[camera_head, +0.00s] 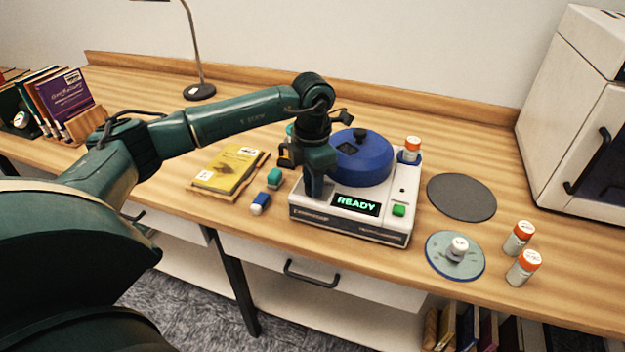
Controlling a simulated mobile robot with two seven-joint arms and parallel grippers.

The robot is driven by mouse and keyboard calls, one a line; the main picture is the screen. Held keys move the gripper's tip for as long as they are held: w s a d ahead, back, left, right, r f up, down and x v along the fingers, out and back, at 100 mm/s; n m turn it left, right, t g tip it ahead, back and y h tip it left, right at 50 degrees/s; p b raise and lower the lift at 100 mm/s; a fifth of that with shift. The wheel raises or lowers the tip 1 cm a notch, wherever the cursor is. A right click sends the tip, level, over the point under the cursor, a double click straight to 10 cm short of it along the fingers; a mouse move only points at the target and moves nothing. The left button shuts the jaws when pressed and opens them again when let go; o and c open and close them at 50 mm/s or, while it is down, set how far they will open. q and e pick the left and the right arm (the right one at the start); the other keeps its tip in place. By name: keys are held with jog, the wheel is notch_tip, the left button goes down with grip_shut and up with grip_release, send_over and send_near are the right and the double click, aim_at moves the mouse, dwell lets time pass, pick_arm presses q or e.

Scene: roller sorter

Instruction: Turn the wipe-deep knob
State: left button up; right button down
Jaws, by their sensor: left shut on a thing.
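The white sorter machine (318,228) stands on the wooden bench, with a round blue lid (368,172) on top. Its front display (355,204) reads READY in green, and a green button (398,210) sits right of it. My left gripper (313,192) points down at the machine's top left front, left of the display. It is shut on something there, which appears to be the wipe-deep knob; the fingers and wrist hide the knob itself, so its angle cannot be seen. My right gripper is not in view.
An orange-capped vial (411,150) stands at the machine's back right. Yellow book (229,168) and small blue-and-white block (260,203) lie left.

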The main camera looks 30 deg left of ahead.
pick_arm(q)
jog(key=o, duration=1)
notch_tip(320, 180, up, 13)
jog(key=shift+r+b, duration=0.1)
jog(key=shift+b, duration=0.65)
